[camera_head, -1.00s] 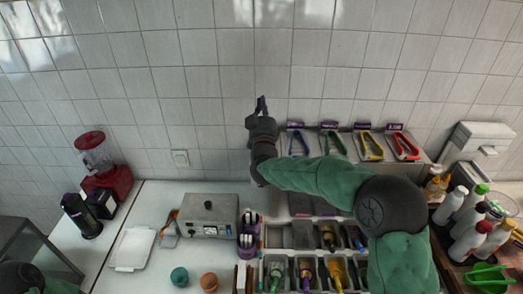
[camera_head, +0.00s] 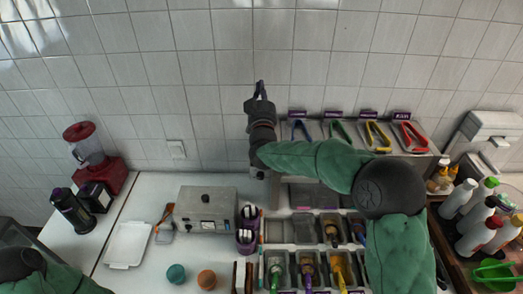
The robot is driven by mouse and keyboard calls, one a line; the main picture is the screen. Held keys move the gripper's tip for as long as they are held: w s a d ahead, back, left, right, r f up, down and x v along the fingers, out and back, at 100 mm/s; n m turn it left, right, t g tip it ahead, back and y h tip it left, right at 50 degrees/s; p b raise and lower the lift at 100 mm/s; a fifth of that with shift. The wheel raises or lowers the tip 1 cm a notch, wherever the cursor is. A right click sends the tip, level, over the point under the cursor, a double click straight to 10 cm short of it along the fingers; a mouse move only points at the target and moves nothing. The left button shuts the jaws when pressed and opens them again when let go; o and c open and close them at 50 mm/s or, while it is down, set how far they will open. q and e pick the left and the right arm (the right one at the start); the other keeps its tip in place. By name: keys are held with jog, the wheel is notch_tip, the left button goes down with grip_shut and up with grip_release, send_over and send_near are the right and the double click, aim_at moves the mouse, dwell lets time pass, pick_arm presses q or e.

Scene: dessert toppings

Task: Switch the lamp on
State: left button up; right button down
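No lamp can be made out in this view. A white wall switch plate (camera_head: 176,149) is on the tiled wall, left of my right arm. My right gripper (camera_head: 260,91) points up in front of the wall, left of the tongs rack; its dark fingers are seen nearly edge-on, so their opening is unclear. Nothing visible is held in it. My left arm shows only at the lower left corner, and its gripper is out of view.
A grey metal box with a knob (camera_head: 207,212) stands on the counter. A red blender (camera_head: 95,160) is at the left. Colored tongs (camera_head: 377,136) hang at the back. Topping bins (camera_head: 308,270) and bottles (camera_head: 460,198) fill the right.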

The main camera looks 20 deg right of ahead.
notch_tip(320, 180, down, 32)
jog(key=b, duration=3.1)
jog(key=shift+w, duration=0.2)
jog(key=shift+w+d+r, duration=0.1)
jog(key=shift+d, duration=0.05)
jog(key=b+x, duration=0.1)
jog(key=x, duration=0.9)
jog(key=shift+f, duration=0.2)
notch_tip(320, 180, down, 3)
jog(key=shift+d+r+b, duration=0.1)
jog(key=shift+r+b, duration=0.15)
jog(key=shift+b, duration=0.5)
jog(key=shift+s+d+f, duration=0.1)
jog(key=shift+s+f, duration=0.15)
jog(key=shift+f, duration=0.3)
